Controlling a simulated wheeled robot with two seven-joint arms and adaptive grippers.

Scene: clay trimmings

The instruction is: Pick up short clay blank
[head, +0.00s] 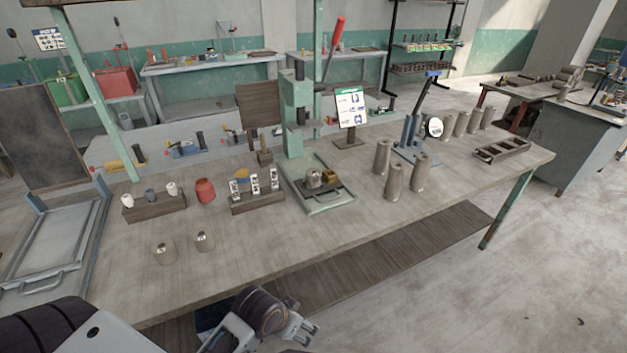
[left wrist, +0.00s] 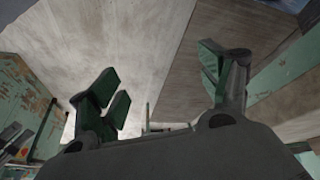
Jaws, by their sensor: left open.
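Each has a small dark-and-white mark on top. No blank shows clearly in that view. My right gripper is not visible.
Taller clay cylinders (head: 394,181) stand right of the green press (head: 295,120). A wooden block with small cups (head: 155,210), a red jar (head: 205,191) and a tool rack (head: 257,203) stand behind the short pieces. A metal frame (head: 50,245) is at left. The table's front middle (head: 290,240) is clear.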

